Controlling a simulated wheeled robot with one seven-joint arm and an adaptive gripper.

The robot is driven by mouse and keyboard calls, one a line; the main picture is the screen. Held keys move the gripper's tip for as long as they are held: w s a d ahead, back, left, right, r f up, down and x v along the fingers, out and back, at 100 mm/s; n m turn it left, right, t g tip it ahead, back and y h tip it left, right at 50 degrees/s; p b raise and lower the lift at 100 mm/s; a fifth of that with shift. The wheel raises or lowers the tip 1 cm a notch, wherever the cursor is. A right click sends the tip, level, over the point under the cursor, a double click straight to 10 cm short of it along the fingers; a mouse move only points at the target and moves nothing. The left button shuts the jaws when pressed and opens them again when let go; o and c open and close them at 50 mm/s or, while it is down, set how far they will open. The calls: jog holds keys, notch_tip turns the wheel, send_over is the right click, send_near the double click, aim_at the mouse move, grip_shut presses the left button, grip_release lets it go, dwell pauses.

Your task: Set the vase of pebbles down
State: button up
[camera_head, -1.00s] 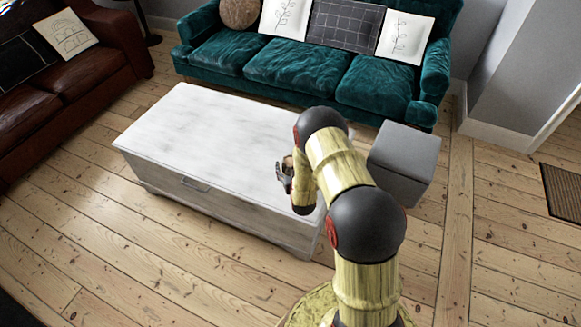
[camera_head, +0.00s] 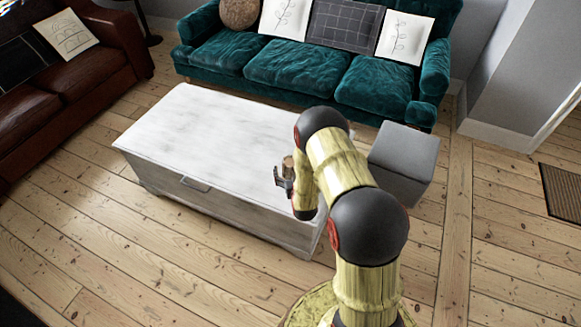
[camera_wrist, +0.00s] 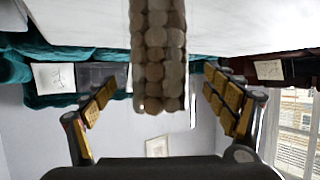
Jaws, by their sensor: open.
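The vase of pebbles (camera_wrist: 158,45), a column of rounded brown-grey stones, shows in the wrist view, which is upside down. It stands between the two finger pads of my gripper (camera_wrist: 160,82), with a gap on each side. My gripper is open around it and grips nothing. In the head view the vase (camera_head: 289,164) is a small brown shape at my gripper (camera_head: 282,177), over the right part of the white chest table (camera_head: 210,125). It appears upright on the tabletop, but its base is not clear. My arm hides part of the table's right end.
A grey cube stool (camera_head: 405,155) stands close to the right of my arm. A teal sofa (camera_head: 300,70) is behind the table, and a brown leather sofa (camera_head: 75,85) is at the left. The tabletop left of the vase is clear. Bare floorboards lie in front.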

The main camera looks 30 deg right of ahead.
jog(key=p+v, duration=0.2)
jog(key=v, duration=0.7)
jog(key=w+a+r+n+g+y, duration=0.1)
jog(key=w+a+r, duration=0.15)
jog(key=r, duration=0.55)
jog(key=w+a+r+y, duration=0.1)
jog(key=w+a+r, duration=0.15)
jog(key=r, duration=0.55)
jog(key=s+a+r+g, duration=0.1)
jog(key=s+a+r, duration=0.1)
jog(key=r, duration=0.4)
jog(key=s+a+r+g, duration=0.1)
jog(key=s+a+r, duration=0.1)
jog(key=r, duration=0.5)
jog(key=s+a+r+n+g, duration=0.1)
jog(key=s+r, duration=0.3)
jog(key=s, duration=0.5)
jog(key=s+a+r+g+y, duration=0.1)
jog(key=s+a+r, duration=0.2)
jog(key=s, duration=0.7)
jog(key=s+a+r+n+g+y, duration=0.1)
jog(key=s+a+r+g, duration=0.1)
jog(key=s+r, duration=0.5)
jog(key=s+a, duration=0.1)
jog(key=s, duration=0.2)
jog(key=shift+n, duration=0.3)
